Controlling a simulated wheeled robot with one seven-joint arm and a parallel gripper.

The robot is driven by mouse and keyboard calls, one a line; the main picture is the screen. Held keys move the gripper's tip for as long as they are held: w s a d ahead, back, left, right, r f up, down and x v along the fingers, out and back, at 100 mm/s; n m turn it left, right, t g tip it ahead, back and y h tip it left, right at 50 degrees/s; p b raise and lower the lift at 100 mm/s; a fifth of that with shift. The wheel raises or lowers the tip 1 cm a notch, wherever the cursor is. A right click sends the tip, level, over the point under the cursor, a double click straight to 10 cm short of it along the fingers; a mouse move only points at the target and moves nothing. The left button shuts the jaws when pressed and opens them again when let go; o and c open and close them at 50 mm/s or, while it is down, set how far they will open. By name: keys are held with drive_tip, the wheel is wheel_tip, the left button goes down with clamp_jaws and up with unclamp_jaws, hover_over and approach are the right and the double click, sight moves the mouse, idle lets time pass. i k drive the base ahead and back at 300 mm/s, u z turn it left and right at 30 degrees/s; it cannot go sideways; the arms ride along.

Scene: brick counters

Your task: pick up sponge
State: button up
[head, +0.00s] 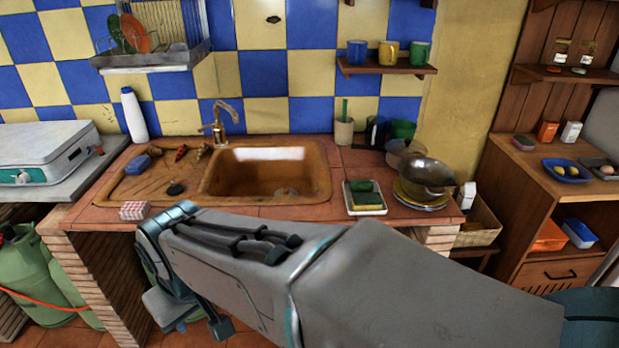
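Green-and-yellow sponges (367,201) lie in a small white tray (351,208) on the tiled counter, right of the sink. A blue block (137,165) that looks like another sponge lies at the left of the drainboard. My arm crosses the front of the view from the lower right, and its far end bends down in front of the counter.
The brown sink (265,178) has a tap behind it. A white bottle (134,115) stands at the back left. A glass-lidded pan (427,177) sits on plates right of the tray. A red-and-white checkered block (134,210) lies at the counter's front-left edge.

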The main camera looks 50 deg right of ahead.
sight(361, 201)
drive_tip(key=z, duration=0.65)
drive_tip(key=i, duration=0.8)
drive_tip(key=z, duration=1.35)
drive_tip(key=i, duration=0.4)
drive_tip(key=z, duration=0.25)
